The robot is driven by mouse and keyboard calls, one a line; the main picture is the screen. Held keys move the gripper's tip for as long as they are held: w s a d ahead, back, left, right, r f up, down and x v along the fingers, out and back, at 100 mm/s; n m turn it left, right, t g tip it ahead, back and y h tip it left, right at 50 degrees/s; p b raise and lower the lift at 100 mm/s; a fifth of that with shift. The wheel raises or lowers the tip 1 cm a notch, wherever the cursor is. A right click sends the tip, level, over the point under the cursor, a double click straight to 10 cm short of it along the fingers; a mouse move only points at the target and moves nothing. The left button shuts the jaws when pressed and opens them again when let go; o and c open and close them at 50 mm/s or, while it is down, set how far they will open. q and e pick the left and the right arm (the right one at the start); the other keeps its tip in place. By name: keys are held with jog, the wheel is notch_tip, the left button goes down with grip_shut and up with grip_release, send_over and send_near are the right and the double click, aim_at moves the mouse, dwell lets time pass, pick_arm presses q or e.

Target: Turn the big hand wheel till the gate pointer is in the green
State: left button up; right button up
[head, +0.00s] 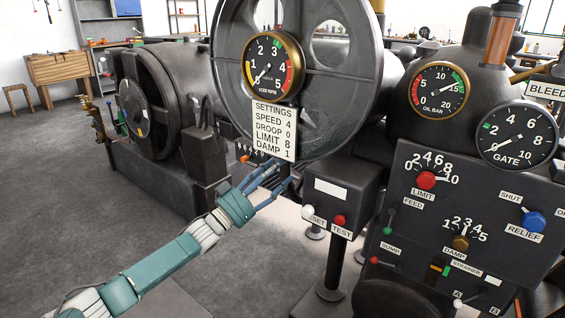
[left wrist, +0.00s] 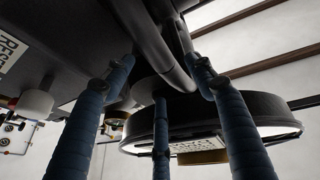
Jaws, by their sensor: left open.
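The GATE gauge (head: 517,135) is at the right in the head view. Its needle points to the lower left near 0, below the small green band beside the 2. A large dark spoked wheel with round holes (head: 345,110) stands in the upper middle; I cannot tell for sure that it is the big hand wheel. My left gripper (head: 280,174) is open below its lower rim, near the bottom of the settings card. In the left wrist view, the fingers (left wrist: 165,80) are spread around a dark curved bar (left wrist: 171,50); contact is unclear. My right gripper is not in view.
A settings card (head: 274,130) hangs below a brass-rimmed speed gauge (head: 272,66). The control panel (head: 400,240) fills the right. Open floor (head: 60,200) lies at the left.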

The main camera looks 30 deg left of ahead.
aim_at(285, 164)
pick_arm(q)
jog(key=x, duration=0.3)
jog(key=shift+w, duration=0.25)
jog(key=shift+w+d+r, duration=0.1)
jog(key=shift+w+r, duration=0.1)
jog(key=shift+w, duration=0.15)
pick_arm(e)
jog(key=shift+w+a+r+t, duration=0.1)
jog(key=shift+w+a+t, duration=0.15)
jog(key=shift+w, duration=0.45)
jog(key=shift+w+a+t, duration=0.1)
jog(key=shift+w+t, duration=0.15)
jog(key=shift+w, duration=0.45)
pick_arm(q)
jog(key=shift+c, duration=0.2)
jog(key=c, duration=0.5)
grip_shut()
jog(key=shift+f, duration=0.1)
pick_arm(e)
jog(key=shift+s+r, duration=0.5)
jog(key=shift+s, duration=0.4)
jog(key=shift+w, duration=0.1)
